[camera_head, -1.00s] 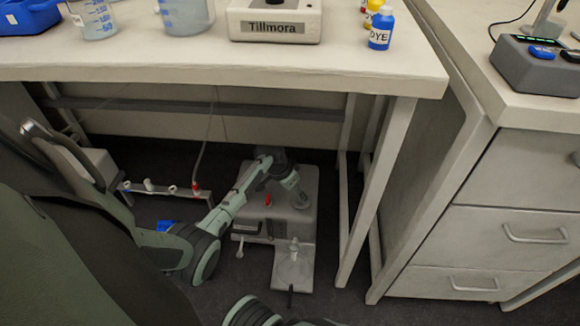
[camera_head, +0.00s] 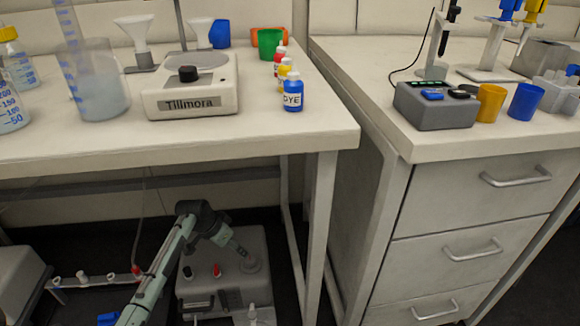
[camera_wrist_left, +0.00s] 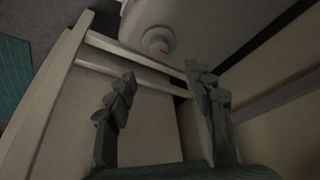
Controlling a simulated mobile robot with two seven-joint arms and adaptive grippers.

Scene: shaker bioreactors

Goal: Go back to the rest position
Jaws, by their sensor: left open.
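My left arm reaches down under the left bench in the head view. Its gripper (camera_head: 238,250) is over a grey boxy device (camera_head: 222,280) with a red knob (camera_head: 216,270) on the floor; whether they touch I cannot tell. In the left wrist view the gripper's two dark fingers (camera_wrist_left: 160,75) stand apart with nothing between them. Beyond the fingertips is a pale rounded body (camera_wrist_left: 150,18) with a small red spot. My right gripper is not in view.
The left bench (camera_head: 190,150) overhangs my left arm, with a leg (camera_head: 318,230) to its right. A stirrer marked Tillmora (camera_head: 195,100) and a blue dye bottle (camera_head: 292,95) stand on top. A drawer cabinet (camera_head: 470,200) stands at right.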

